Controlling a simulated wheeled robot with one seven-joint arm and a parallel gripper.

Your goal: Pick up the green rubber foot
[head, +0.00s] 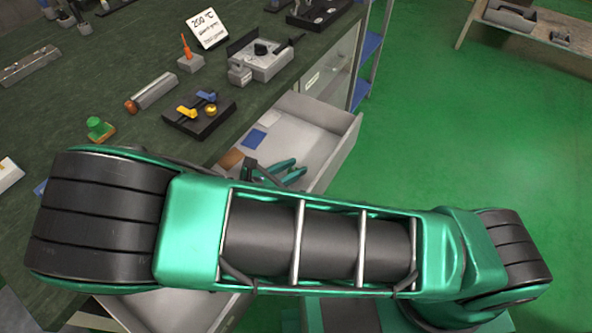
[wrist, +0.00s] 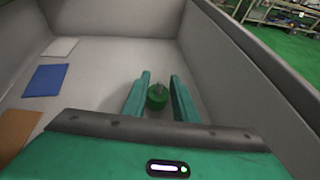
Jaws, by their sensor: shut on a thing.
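The green rubber foot (wrist: 157,98) is a small dark green round piece with a small pin or hole at its top. In the wrist view it sits between the two green fingers of my gripper (wrist: 160,78), inside the open drawer. My gripper is shut on it. In the head view my gripper (head: 286,172) reaches into the drawer (head: 311,142), and the foot cannot be made out there. Whether the foot still touches the drawer floor is hard to tell.
The drawer also holds a white pad (wrist: 59,47), a blue pad (wrist: 46,80) and an orange-brown pad (wrist: 17,129). Its grey walls stand close around my gripper. The dark worktop (head: 120,70) above carries several fixtures, a sign (head: 207,29) and a green-topped block (head: 99,129).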

